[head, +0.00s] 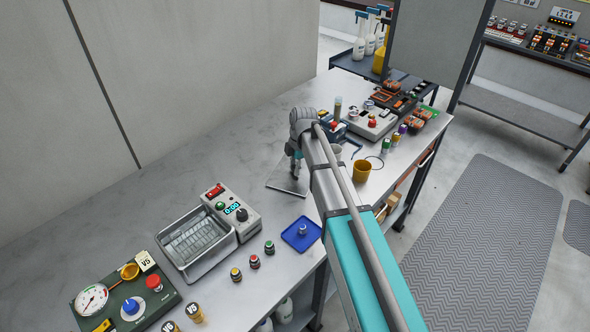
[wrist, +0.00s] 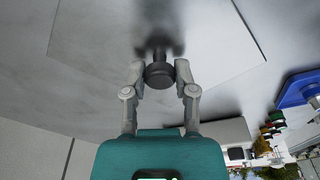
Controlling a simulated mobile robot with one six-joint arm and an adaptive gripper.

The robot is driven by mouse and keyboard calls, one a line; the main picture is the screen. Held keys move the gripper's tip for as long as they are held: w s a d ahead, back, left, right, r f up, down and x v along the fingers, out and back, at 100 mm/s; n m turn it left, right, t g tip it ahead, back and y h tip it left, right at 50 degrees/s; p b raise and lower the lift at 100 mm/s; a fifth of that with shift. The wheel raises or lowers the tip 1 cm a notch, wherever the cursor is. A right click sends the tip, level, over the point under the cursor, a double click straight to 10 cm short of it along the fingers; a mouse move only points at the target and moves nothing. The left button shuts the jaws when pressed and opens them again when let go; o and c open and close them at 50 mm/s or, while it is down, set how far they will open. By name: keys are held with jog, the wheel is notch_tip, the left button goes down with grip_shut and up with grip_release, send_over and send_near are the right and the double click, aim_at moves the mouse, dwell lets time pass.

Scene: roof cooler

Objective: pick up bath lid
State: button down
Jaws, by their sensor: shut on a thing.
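The bath lid (head: 286,184) is a thin, pale, see-through panel near the middle of the bench in the head view. In the wrist view the lid (wrist: 95,60) spreads out beyond my fingers, with a dark round knob (wrist: 159,76) on it. My gripper (head: 294,172) points down over the lid, and in the wrist view my gripper (wrist: 159,73) has its fingers shut on the knob, one on each side. I cannot tell whether the lid touches the bench. The open metal bath (head: 186,268) stands to the left, beside its control box (head: 238,218).
A blue tray (head: 301,234) with a small metal weight lies right of the bath. Small capped jars (head: 254,262) stand in front. A green gauge panel (head: 125,305) is at front left. The bench behind the bath is clear.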

jog(key=shift+r, duration=0.15)
jog(key=shift+r+p, duration=0.95)
jog(key=shift+p, duration=0.1)
jog(key=s+d+r+p, duration=0.5)
jog(key=s+r+p, duration=0.5)
jog(key=s, duration=0.3)
jog(key=shift+r+p, duration=0.4)
